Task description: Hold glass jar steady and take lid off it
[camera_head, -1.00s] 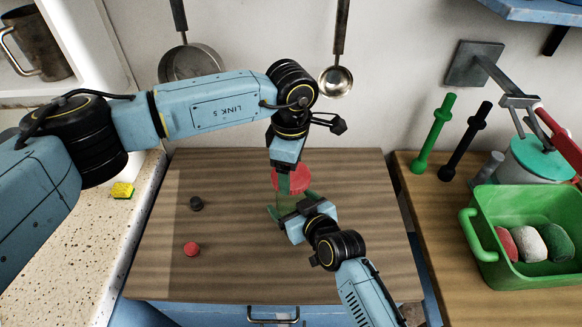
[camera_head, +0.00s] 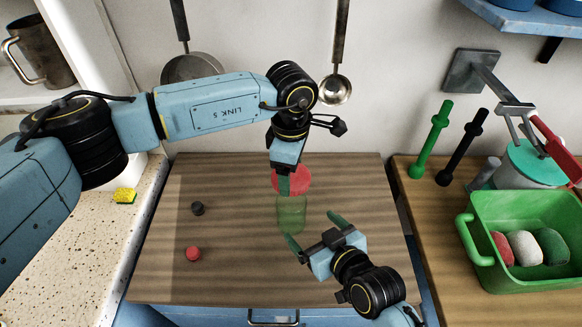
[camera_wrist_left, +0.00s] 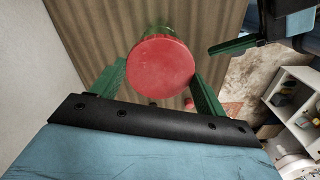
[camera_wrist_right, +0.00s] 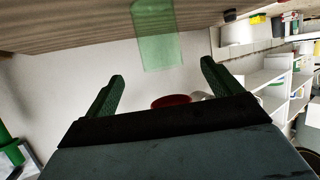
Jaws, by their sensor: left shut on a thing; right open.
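The green see-through glass jar (camera_head: 291,215) stands upright on the wooden board. My left gripper (camera_head: 284,184) is shut on the red lid (camera_head: 291,179), its fingers on both sides of the rim. In the left wrist view the round lid (camera_wrist_left: 160,72) covers part of the jar. The right wrist view, which appears upside down, shows a clear gap between the jar (camera_wrist_right: 157,35) and the lid (camera_wrist_right: 171,101), so the lid hangs above the jar. My right gripper (camera_head: 314,230) is open and empty, apart from the jar on its near right side.
A dark small object (camera_head: 197,208) and a red ball (camera_head: 193,254) lie on the board's left. A green crate (camera_head: 520,277) with several balls stands right. A yellow sponge (camera_head: 125,195) lies left. The board (camera_head: 235,275) is clear in front.

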